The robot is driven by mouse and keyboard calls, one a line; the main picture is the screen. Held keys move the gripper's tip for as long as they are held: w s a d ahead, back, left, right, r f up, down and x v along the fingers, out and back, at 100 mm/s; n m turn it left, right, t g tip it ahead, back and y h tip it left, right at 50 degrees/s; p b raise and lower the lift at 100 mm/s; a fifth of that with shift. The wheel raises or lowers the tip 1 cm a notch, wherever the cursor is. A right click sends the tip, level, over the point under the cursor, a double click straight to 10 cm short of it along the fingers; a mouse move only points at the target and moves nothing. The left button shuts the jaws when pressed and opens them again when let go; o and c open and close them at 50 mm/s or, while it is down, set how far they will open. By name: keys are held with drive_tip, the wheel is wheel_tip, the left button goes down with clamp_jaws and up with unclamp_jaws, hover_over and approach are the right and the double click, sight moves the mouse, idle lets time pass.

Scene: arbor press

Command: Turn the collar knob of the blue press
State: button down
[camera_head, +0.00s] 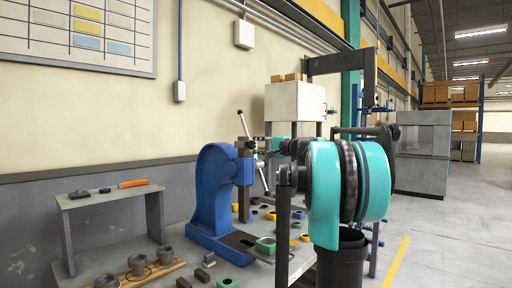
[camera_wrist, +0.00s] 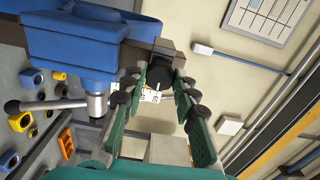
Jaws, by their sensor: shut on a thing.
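The blue press (camera_head: 214,187) stands on the bench, its head toward my arm. In the wrist view its blue body (camera_wrist: 75,40) fills the upper left. The black round collar knob (camera_wrist: 160,73) sits at the dark block on the press head. My gripper (camera_wrist: 160,80) has its green fingers on either side of the knob and is shut on it. In the head view my gripper (camera_head: 272,146) reaches the press head from the right, and the knob is hidden there. A silver lever hub (camera_wrist: 97,105) with a dark handle lies just left of my fingers.
Several coloured rings (camera_head: 265,245) lie on the bench around the press. A small grey shelf (camera_head: 105,197) with tools stands at the left. A wooden rack (camera_head: 137,274) holds grey cylinders in front. A white box (camera_head: 295,101) stands behind my arm.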

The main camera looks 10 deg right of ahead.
idle(0.4)
drive_tip(key=c, duration=1.2)
unclamp_jaws()
drive_tip(key=v, duration=1.2)
drive_tip(key=shift+f, duration=0.1)
